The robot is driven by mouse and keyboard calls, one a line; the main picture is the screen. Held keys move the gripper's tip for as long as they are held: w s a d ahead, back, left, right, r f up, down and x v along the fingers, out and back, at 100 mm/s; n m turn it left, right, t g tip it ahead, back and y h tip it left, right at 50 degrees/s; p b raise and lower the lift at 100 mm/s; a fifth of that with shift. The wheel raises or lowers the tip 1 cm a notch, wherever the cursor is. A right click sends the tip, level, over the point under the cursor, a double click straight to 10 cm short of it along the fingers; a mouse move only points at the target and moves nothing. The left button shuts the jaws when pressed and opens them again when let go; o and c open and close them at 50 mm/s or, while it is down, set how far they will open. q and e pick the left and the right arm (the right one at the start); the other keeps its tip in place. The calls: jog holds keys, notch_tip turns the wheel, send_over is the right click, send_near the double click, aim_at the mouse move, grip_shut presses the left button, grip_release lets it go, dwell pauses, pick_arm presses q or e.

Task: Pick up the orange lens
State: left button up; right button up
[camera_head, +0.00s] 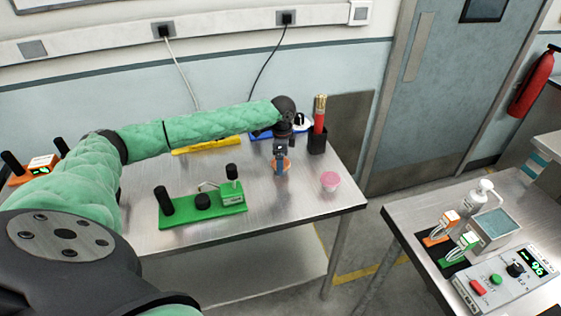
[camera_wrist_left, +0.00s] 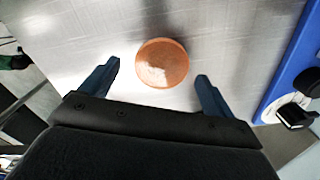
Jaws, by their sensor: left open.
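The orange lens (camera_wrist_left: 162,63) is a round disc lying on the metal table. In the left wrist view it sits between and just beyond the fingertips of my left gripper (camera_wrist_left: 156,75), with no contact visible. In the head view the lens (camera_head: 287,165) is partly hidden behind my left gripper (camera_head: 281,172), which points down over it. My left gripper is open and empty. My right gripper is not in view.
A pink lens (camera_head: 330,181) lies to the right on the table (camera_head: 290,212). A green module (camera_head: 203,206) stands to the left. A yellow module (camera_head: 206,146), a blue module (camera_head: 262,134) and a dark holder (camera_head: 317,140) with red sticks stand behind.

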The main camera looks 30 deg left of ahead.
pick_arm(q)
jog(key=shift+w+f, duration=0.15)
jog(key=shift+f, duration=0.25)
jog(key=shift+r, duration=0.1)
jog(key=c, duration=1.1)
jog(key=shift+o, duration=0.2)
